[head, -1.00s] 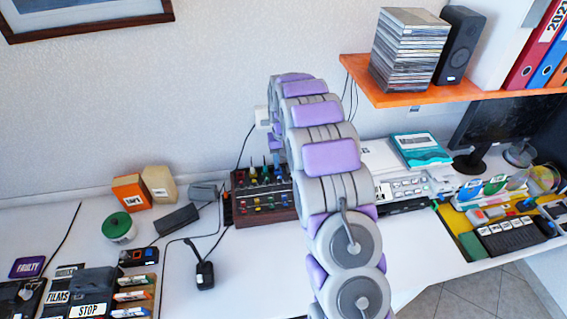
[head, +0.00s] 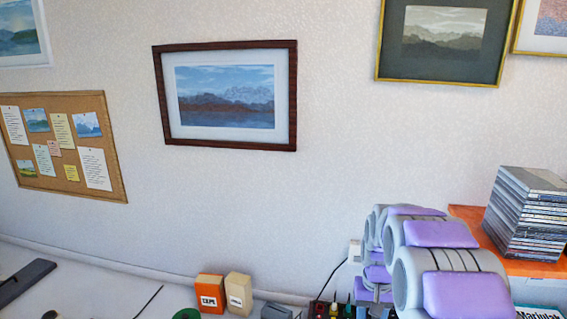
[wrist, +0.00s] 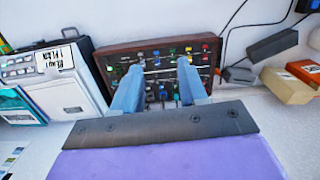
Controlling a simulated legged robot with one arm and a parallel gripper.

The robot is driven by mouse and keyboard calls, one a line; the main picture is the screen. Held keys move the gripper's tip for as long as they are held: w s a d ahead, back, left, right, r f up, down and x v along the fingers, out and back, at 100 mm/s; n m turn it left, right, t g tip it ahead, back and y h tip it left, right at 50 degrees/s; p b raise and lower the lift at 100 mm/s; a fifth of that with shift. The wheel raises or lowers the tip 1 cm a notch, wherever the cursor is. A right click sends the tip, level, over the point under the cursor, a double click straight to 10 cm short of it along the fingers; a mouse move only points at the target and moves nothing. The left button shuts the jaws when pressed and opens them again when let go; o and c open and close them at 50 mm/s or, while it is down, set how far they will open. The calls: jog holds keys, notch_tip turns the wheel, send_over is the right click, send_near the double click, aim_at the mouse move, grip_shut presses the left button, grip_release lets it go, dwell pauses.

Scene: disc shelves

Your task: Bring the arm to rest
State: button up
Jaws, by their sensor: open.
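My arm, grey with purple pads, rises at the lower right of the head view, and its end is hidden there. In the wrist view my gripper (wrist: 158,80) shows two blue-grey fingers, set apart with nothing between them. Past the fingers is a dark control box (wrist: 160,55) with a wooden frame and several coloured knobs. I cannot tell how far the fingertips are from it. Coloured knobs also show at the bottom of the head view, beside my arm.
An orange box (head: 210,293) and a beige box (head: 239,293) stand on the white desk. A stack of disc cases (head: 528,212) stands on the orange shelf (head: 478,222) at right. A white device (wrist: 62,80) is left of the control box. Framed pictures and a corkboard (head: 65,150) hang on the wall.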

jog(key=s+a+r, duration=0.1)
jog(key=s+a, duration=0.1)
jog(key=s, duration=0.9)
jog(key=s+a+r+n, duration=0.1)
jog(key=s+a+r, duration=0.1)
jog(key=s, duration=1)
jog(key=s+a+r+g, duration=0.1)
jog(key=s+a+r, duration=0.1)
jog(key=s, duration=0.9)
jog(key=shift+s+a+r+n, duration=0.15)
jog(key=shift+s+a+n, duration=0.25)
jog(key=shift+a, duration=0.4)
jog(key=shift+w, duration=0.1)
